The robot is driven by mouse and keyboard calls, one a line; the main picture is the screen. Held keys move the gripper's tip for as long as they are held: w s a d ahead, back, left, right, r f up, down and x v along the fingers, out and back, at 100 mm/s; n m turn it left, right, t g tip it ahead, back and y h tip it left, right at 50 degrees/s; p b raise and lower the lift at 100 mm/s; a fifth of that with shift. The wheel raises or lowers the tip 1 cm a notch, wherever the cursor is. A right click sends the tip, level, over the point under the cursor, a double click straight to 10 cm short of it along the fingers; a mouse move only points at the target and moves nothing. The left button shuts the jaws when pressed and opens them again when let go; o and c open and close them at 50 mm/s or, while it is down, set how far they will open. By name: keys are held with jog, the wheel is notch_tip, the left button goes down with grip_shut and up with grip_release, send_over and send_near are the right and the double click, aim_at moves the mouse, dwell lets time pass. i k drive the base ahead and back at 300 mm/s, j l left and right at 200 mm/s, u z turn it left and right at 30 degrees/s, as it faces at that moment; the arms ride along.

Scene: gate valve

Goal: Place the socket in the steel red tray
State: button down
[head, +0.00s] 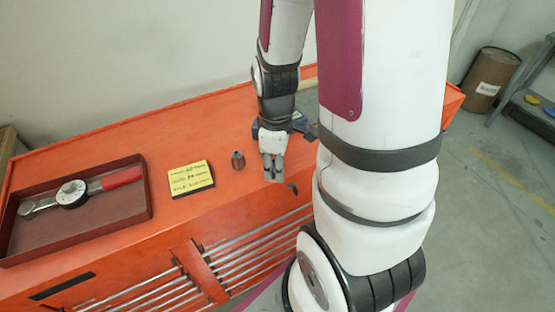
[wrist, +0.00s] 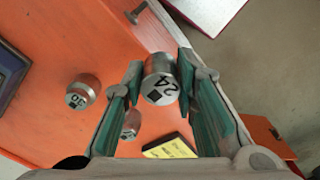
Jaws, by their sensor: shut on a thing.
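My gripper (head: 272,178) points down over the orange cabinet top in the head view. In the wrist view my gripper (wrist: 160,85) is shut on a metal socket marked 24 (wrist: 162,80), held between the green-padded fingers. That socket is not clear in the head view. The red steel tray (head: 142,205) sits at the left end of the cabinet in the head view, to the left of my gripper and apart from it. It holds a torque wrench (head: 75,193) with a round dial and red handle. The tray does not show in the wrist view.
Another socket (head: 237,160) stands between my gripper and a yellow note block (head: 192,178). The wrist view shows a socket marked 30 (wrist: 82,92) and one partly behind a finger (wrist: 130,122). A dark-framed object (wrist: 12,70) lies at its left. Chrome bars line the cabinet front.

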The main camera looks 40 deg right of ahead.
aim_at(101, 217)
jog(key=j+z, duration=0.5)
jog(key=j, duration=2.2)
